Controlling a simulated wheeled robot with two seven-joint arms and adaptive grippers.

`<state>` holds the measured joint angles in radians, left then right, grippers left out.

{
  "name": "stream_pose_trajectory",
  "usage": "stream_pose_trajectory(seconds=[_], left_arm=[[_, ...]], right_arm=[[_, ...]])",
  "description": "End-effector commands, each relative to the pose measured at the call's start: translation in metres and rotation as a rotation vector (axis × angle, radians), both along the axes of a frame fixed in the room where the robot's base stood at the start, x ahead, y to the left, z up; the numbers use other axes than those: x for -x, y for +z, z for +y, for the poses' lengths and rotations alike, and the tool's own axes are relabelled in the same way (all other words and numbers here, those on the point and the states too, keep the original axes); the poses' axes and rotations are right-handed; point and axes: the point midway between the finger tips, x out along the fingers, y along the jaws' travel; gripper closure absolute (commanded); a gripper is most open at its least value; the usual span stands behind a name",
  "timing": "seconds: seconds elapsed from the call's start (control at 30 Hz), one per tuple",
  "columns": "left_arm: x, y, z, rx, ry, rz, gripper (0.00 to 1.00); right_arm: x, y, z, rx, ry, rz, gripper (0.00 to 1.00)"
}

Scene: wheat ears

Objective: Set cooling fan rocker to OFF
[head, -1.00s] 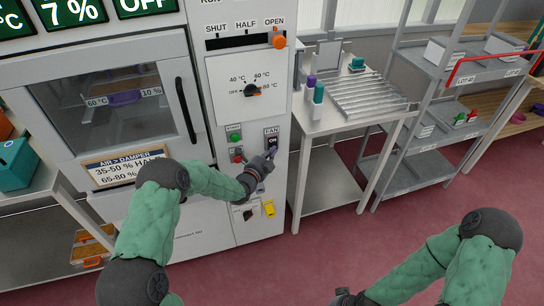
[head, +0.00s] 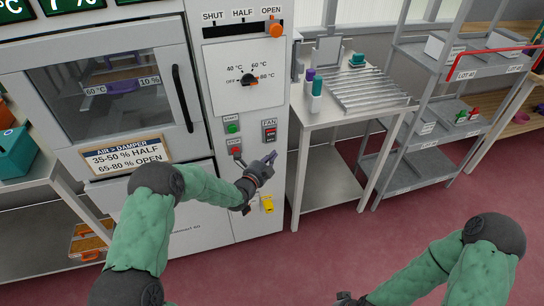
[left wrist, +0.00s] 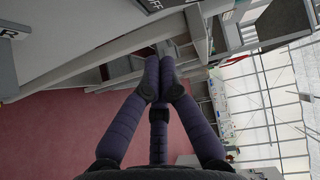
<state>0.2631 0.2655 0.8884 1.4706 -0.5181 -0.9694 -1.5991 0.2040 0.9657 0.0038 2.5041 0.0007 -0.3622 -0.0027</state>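The cooling fan rocker (head: 269,133) sits under the FAN label on the white machine's control panel, right of the green and red buttons. Its markings are too small to read surely. My left gripper (head: 271,158) is just below the rocker, its fingertips pointing at the panel side and apart from the rocker in the picture. In the left wrist view its fingers (left wrist: 158,92) meet at the tips with nothing between them. A dark plate with white letters (left wrist: 150,4) shows at the top edge there. My right gripper (head: 346,298) is barely in view at the bottom edge.
A green button (head: 232,128) and a red button (head: 234,150) are left of the rocker. A temperature knob (head: 249,79) and orange damper slider (head: 276,30) are above; a yellow part (head: 267,205) is below. A steel table (head: 335,118) stands to the right.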

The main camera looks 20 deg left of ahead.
Motion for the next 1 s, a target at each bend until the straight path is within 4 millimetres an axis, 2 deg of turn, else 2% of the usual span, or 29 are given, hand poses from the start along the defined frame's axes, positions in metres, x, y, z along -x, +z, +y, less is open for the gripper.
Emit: stream_pose_trajectory(seconds=[0.03,0.5,0.7,1.0], left_arm=[[0.007,0.005,0.003,0.0,0.003,-0.004,1.0],[0.076,-0.007,0.018,-0.002,0.003,-0.003,1.0],[0.086,-0.008,0.019,-0.001,0.001,-0.004,1.0],[0.086,-0.009,0.019,-0.001,0.001,-0.004,1.0]], right_arm=[[-0.002,0.007,0.0,0.001,0.0,-0.004,1.0],[-0.002,0.025,0.0,0.001,0.001,-0.004,1.0],[-0.002,0.027,0.0,0.001,0.0,-0.004,1.0],[-0.002,0.026,0.0,0.001,0.001,-0.004,1.0]])
